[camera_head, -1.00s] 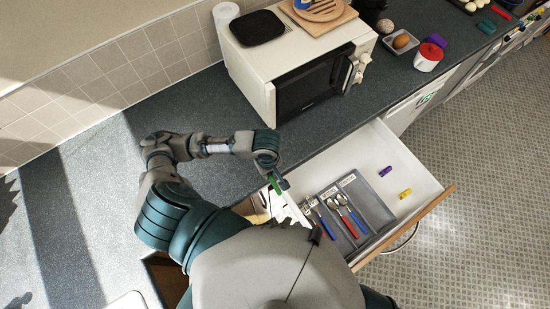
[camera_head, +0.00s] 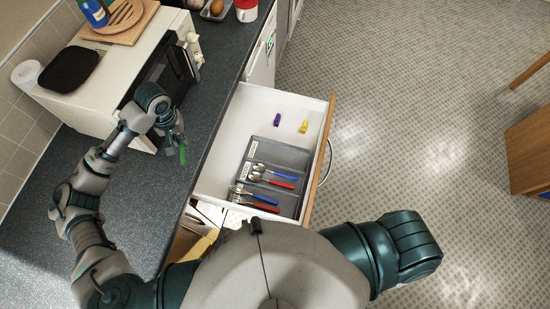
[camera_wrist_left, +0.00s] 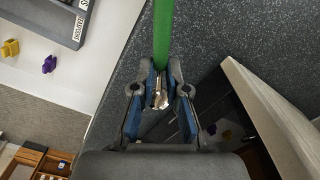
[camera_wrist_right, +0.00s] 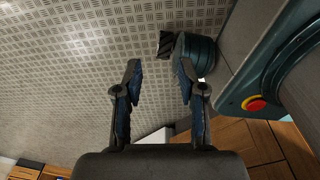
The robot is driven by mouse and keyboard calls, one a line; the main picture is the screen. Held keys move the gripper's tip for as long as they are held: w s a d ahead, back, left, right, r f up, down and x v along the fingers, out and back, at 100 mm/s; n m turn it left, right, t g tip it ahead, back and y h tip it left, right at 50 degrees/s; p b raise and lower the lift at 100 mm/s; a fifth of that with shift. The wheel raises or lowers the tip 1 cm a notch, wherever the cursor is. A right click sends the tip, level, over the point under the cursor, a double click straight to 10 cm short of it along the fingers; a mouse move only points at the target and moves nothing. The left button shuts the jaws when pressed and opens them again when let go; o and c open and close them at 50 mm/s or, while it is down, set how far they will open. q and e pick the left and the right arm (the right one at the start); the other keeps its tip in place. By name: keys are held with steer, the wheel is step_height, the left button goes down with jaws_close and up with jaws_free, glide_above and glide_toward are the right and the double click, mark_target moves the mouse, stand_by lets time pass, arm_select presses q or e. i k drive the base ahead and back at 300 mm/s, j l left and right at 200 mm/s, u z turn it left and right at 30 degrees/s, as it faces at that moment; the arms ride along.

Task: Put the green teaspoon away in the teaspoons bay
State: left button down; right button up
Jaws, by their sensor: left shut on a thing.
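My left gripper (camera_head: 176,138) is shut on the green teaspoon (camera_head: 183,155), above the counter in front of the microwave and left of the open drawer. In the left wrist view the green handle (camera_wrist_left: 163,38) runs up from between the fingertips (camera_wrist_left: 160,82); its far end is out of frame. The grey cutlery tray (camera_head: 303,160) lies in the drawer. Its far bay (camera_head: 278,153) looks empty; the nearer bays hold red- and blue-handled spoons (camera_head: 272,175) and forks (camera_head: 250,198). My right gripper (camera_wrist_right: 158,72) is open and empty.
The white drawer (camera_head: 235,118) stands open, with a purple item (camera_head: 277,120) and a yellow item (camera_head: 304,126) beyond the tray. The microwave (camera_head: 110,95) stands on the dark counter (camera_head: 150,200) close to my left gripper.

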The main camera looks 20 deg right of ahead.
mark_target(277, 157)
steer(key=l+u, duration=0.3)
steer(key=l, duration=1.45)
steer(key=i+l+u, duration=0.1)
steer(key=l, duration=0.45)
